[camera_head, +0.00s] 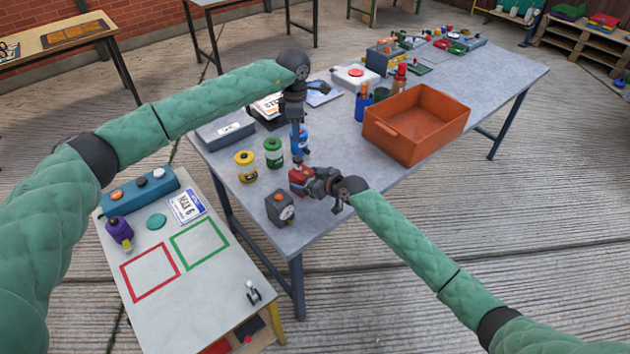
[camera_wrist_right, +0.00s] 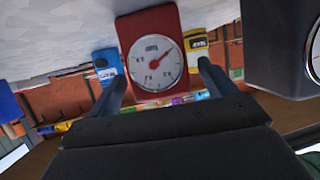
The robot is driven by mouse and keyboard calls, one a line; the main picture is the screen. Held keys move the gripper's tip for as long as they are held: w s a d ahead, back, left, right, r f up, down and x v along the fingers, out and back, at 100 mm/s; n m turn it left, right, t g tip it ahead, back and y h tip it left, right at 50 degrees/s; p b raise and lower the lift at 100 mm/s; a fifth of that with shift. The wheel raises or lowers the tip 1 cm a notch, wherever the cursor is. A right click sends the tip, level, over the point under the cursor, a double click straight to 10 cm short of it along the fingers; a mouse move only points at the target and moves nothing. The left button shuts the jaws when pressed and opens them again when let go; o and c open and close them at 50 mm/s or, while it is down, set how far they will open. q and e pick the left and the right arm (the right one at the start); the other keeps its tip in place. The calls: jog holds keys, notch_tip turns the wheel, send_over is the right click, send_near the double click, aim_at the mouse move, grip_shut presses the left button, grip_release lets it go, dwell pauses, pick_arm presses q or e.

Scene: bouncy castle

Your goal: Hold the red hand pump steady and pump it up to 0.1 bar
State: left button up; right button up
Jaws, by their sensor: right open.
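The red hand pump (camera_head: 297,176) stands on the grey table, below my left gripper (camera_head: 297,156). In the right wrist view its red body (camera_wrist_right: 134,33) carries a round white gauge (camera_wrist_right: 158,65) with a red needle pointing to the upper right; the reading is too small to tell. My right gripper (camera_head: 309,182) comes at the pump from the right. In the wrist view my right gripper (camera_wrist_right: 163,88) is open, with the red body between and beyond its fingers. My left gripper points down above the pump; its fingers are too small to tell open from shut, and the pump handle is hard to make out.
A dark grey box with a gauge (camera_head: 280,209) stands close in front of the pump. Yellow (camera_head: 246,167), green (camera_head: 273,153) and blue (camera_head: 302,137) jars stand to the left and behind. An orange crate (camera_head: 417,120) is at the right. A lower white table (camera_head: 200,300) stands front left.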

jog(key=shift+x, duration=1.55)
jog(key=c, duration=1.4)
pick_arm(q)
grip_shut()
